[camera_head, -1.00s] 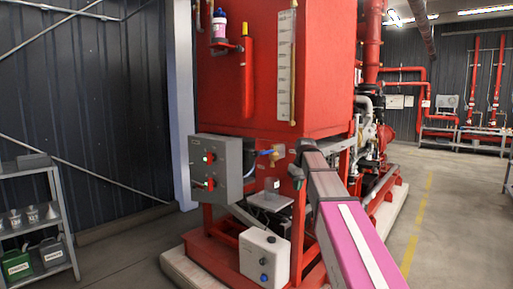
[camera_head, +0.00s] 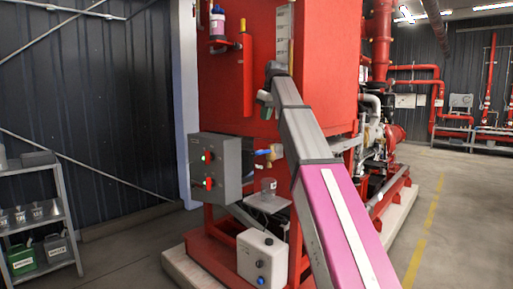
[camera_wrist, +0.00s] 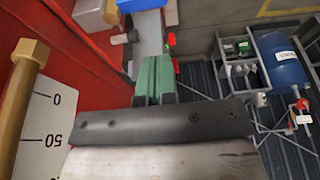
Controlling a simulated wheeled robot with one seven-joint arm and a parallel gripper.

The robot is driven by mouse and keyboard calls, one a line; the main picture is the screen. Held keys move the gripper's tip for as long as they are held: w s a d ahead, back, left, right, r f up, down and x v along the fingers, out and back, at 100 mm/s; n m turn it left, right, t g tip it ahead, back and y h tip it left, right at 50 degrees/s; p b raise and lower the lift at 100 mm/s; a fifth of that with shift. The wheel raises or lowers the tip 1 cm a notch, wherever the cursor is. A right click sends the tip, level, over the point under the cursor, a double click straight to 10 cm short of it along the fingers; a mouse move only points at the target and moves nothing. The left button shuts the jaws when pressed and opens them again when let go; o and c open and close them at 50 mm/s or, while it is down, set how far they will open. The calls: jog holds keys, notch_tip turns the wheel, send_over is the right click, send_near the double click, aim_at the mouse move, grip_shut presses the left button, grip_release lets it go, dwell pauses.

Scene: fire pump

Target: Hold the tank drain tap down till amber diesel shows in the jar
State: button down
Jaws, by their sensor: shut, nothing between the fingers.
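The drain tap (camera_head: 276,153) is brass with a blue lever (camera_head: 262,152) and sits low on the front of the red tank (camera_head: 330,80). A small clear jar (camera_head: 268,186) stands upright on a grey shelf below the tap. Its contents look greyish; I cannot make out any amber. My gripper (camera_head: 264,103) is above the tap, in front of the tank face and apart from the lever. In the wrist view its green fingers (camera_wrist: 153,78) are together and empty. The jar cannot be made out for certain in the wrist view.
A grey control box (camera_head: 215,166) with a red handle is left of the tap. A white box (camera_head: 262,257) stands below the shelf. The level gauge scale (camera_wrist: 40,130) with its brass fitting (camera_wrist: 22,85) is close to my wrist. A rack (camera_head: 40,215) stands at far left.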

aim_at(258, 152)
jog(key=shift+a, duration=0.1)
dwell(0.3)
jog(key=x, duration=1.3)
jog(key=shift+s+d+f, duration=0.25)
jog(key=shift+f, duration=0.2)
